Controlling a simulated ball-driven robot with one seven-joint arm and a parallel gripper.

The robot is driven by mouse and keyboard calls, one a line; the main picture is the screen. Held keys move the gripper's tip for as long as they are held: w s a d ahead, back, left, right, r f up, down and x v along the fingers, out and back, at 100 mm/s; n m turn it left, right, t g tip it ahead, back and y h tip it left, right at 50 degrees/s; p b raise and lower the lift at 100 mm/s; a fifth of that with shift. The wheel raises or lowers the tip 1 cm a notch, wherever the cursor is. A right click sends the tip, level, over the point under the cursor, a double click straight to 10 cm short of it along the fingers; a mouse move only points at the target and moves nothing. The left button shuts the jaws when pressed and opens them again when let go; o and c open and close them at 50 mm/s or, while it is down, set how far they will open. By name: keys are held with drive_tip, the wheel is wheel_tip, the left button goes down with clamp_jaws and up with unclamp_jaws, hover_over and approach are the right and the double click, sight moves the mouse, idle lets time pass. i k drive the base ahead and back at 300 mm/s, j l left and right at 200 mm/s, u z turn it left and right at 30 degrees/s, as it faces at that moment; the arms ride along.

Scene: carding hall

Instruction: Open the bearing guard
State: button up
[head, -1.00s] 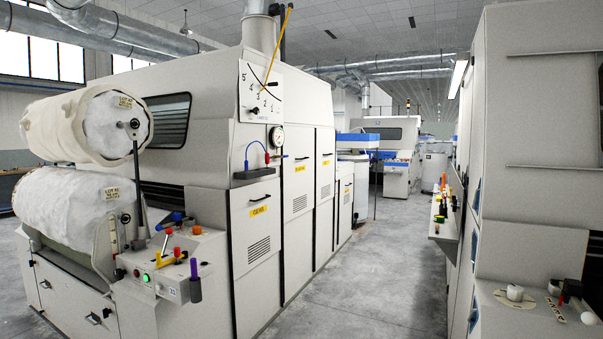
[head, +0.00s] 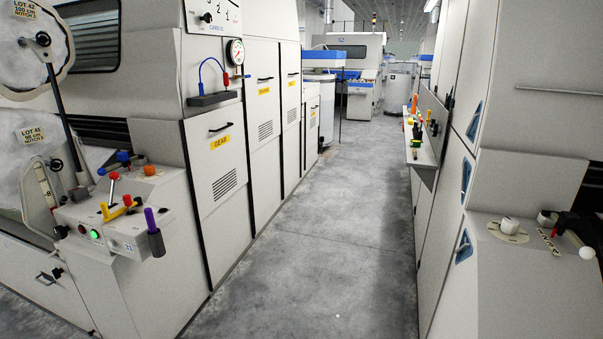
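I cannot pick out the bearing guard for certain. The left machine has a row of closed, pale grey doors with black handles and yellow labels. The nearest door (head: 224,160) is labelled GEAR. A second door (head: 263,110) and a third door (head: 291,98) stand farther along the aisle; their labels are too small to read. My gripper is not in view.
A control console (head: 120,225) with coloured levers and a purple handle juts out at left. A shelf (head: 420,150) with small coloured items sticks out from the right machine (head: 530,110). The concrete aisle (head: 320,220) between the machines is clear.

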sight(261, 62)
drive_tip(key=i+u, duration=0.25)
drive_tip(key=i, duration=3.8)
